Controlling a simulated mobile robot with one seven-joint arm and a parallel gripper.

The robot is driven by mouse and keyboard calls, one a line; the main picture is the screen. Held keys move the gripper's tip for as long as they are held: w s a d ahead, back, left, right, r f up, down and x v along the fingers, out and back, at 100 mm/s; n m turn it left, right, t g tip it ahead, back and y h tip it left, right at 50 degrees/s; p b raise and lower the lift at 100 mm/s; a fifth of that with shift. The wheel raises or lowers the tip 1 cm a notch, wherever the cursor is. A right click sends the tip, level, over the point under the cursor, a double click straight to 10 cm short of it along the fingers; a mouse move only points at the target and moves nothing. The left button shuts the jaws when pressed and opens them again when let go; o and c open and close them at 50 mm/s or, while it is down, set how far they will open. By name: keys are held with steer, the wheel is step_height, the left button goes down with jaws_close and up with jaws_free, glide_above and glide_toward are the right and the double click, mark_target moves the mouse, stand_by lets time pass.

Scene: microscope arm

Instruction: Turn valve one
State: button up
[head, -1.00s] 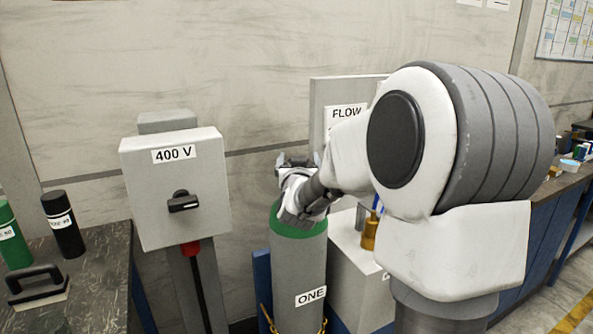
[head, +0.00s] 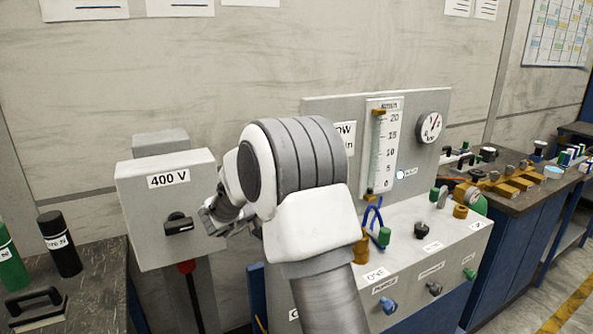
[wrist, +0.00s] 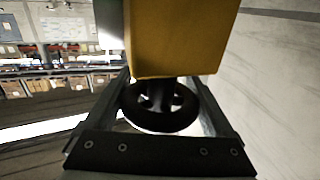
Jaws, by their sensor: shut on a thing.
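In the wrist view, a black round handwheel (wrist: 160,107) on a dark stem sits between the two fingers of my gripper (wrist: 165,84), which is shut on it. A yellow block-like body (wrist: 180,38) is just beyond the wheel. In the head view, my gripper (head: 213,219) is small and partly hidden by my arm, close to the right edge of the 400 V box.
The grey 400 V box (head: 140,205) has a black switch (head: 178,223). Right of my arm is a sloped console (head: 435,220) with small valves, below a flow panel with a round gauge (head: 432,127). Bottles (head: 61,243) stand on the left bench.

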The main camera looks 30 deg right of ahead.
steer(key=shift+s+d+r+m+g+h+p, duration=0.1)
steer(key=shift+s+m+g+h+p, duration=0.15)
steer(key=shift+m+g+p, duration=0.8)
steer(key=shift+s+d+r+m+g+h+p, duration=0.15)
steer(key=shift+m+g+h+p, duration=0.35)
steer(key=shift+g, duration=1.05)
steer(key=shift+f+m+y, duration=0.1)
steer(key=shift+m+y, duration=0.15)
steer(key=o, duration=1.1)
steer(key=shift+a+f, duration=0.1)
steer(key=a, duration=1.7)
steer(key=shift+s+a, duration=0.15)
steer(key=shift+s, duration=0.05)
steer(key=shift+s, duration=0.1)
